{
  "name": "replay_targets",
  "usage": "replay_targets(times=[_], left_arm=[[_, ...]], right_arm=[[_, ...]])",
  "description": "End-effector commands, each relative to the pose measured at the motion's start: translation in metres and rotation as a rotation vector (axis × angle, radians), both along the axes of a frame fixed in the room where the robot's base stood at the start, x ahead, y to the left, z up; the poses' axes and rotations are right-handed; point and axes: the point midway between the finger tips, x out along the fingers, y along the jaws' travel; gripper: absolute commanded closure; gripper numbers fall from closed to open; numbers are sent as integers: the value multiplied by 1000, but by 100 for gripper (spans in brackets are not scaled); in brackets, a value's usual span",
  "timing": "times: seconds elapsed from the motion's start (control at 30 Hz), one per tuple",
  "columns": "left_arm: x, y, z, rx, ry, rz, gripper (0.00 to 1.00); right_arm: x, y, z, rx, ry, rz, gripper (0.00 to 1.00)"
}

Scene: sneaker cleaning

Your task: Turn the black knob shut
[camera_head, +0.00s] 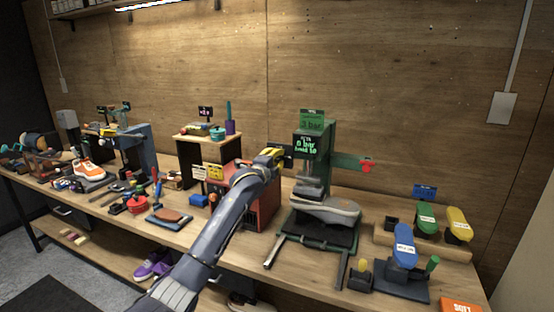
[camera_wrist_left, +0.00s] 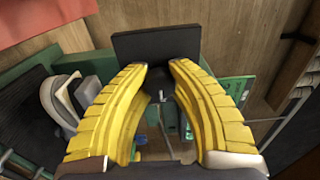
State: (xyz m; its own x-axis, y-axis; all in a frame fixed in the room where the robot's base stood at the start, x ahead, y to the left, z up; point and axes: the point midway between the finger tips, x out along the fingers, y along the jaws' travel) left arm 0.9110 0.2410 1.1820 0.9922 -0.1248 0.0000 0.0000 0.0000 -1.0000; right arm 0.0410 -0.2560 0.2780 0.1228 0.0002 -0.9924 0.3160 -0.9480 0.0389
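My left gripper (camera_head: 272,156) reaches up to the left side of the green press stand (camera_head: 323,148). Its yellow fingers also show in the left wrist view (camera_wrist_left: 158,70). Between the fingertips is the dark round black knob (camera_wrist_left: 157,87), in front of a square black plate (camera_wrist_left: 155,44). The knob fills the narrow gap, and the fingers appear closed on it from both sides. In the head view the gripper hides the knob; part of the black plate (camera_head: 287,152) shows behind. My right gripper is not in view.
A grey shoe (camera_head: 325,208) sits under the press. A red knob (camera_head: 367,165) is on the stand's right arm. A red box (camera_head: 265,208) stands below my left gripper.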

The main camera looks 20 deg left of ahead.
Motion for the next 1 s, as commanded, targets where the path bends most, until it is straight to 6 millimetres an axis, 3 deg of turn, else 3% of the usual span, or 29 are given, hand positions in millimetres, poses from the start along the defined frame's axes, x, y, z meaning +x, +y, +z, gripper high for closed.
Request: replay_targets(times=[0.13,0.53,1.0], left_arm=[[0,0,0,0,0,0,100],[0,0,0,-62,9,0,100],[0,0,0,-454,57,0,100]], right_arm=[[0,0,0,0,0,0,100],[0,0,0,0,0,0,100],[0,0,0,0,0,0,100]])
